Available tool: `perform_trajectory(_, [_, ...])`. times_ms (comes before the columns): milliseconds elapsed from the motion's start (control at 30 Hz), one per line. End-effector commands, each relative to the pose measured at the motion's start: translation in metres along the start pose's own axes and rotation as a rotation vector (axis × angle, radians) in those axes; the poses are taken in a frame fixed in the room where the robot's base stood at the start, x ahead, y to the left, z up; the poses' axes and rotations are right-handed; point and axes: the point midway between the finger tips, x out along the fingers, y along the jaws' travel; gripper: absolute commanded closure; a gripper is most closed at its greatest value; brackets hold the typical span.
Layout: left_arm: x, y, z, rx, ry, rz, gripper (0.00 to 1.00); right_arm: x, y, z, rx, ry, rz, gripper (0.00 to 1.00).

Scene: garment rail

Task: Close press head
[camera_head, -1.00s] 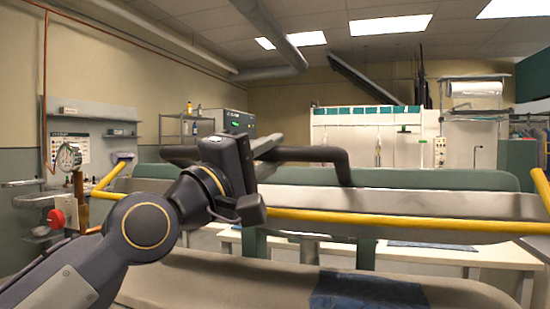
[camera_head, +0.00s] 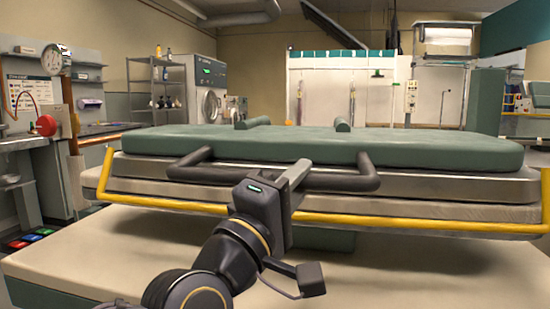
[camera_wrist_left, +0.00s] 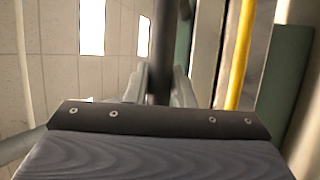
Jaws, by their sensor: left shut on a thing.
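The press head (camera_head: 350,148) is a wide, green-topped slab with metal sides, roughly level across the head view. A yellow bar (camera_head: 420,222) runs along its front. A dark bar handle (camera_head: 340,182) sticks out from its front side. In the left wrist view the handle (camera_wrist_left: 160,45) stands between the fingers (camera_wrist_left: 160,86). The cream lower pressing surface (camera_head: 90,258) shows in front of and below the head. Whether the two touch is hidden. My right gripper is out of view.
A gauge (camera_head: 52,58) and a red knob (camera_head: 45,125) are at the left, beside a side counter (camera_head: 100,129). Coloured buttons (camera_head: 30,238) are at the lower left. A shelf rack (camera_head: 150,85) and white cabinets (camera_head: 330,90) stand behind.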

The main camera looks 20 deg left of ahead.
Motion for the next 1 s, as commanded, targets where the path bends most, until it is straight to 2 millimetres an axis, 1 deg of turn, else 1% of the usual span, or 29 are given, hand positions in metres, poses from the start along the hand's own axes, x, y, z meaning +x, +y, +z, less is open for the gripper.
perform_trajectory(33, [0.0004,-0.0098,-0.0003,-0.004,0.005,-0.015,1.0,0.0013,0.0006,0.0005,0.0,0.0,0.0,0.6])
perform_trajectory(100, [0.0,-0.0121,0.0018,-0.005,0.006,-0.015,1.0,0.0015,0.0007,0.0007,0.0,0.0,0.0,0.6])
perform_trajectory(467, [-0.0002,-0.0149,0.0029,-0.007,0.005,-0.02,1.0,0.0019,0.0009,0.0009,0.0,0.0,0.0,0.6])
perform_trajectory(500, [-0.0002,-0.0151,0.0028,-0.007,0.005,-0.02,0.76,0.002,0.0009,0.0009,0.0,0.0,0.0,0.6])
perform_trajectory(633, [-0.0003,-0.0147,0.003,-0.006,0.005,-0.019,0.59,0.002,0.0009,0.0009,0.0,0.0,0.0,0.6])
perform_trajectory(667, [-0.0003,-0.0143,0.0031,-0.006,0.005,-0.018,0.57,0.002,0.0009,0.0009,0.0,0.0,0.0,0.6])
perform_trajectory(1000, [-0.0007,-0.0097,0.0038,-0.003,0.004,-0.008,0.57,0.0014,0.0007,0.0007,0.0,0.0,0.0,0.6])
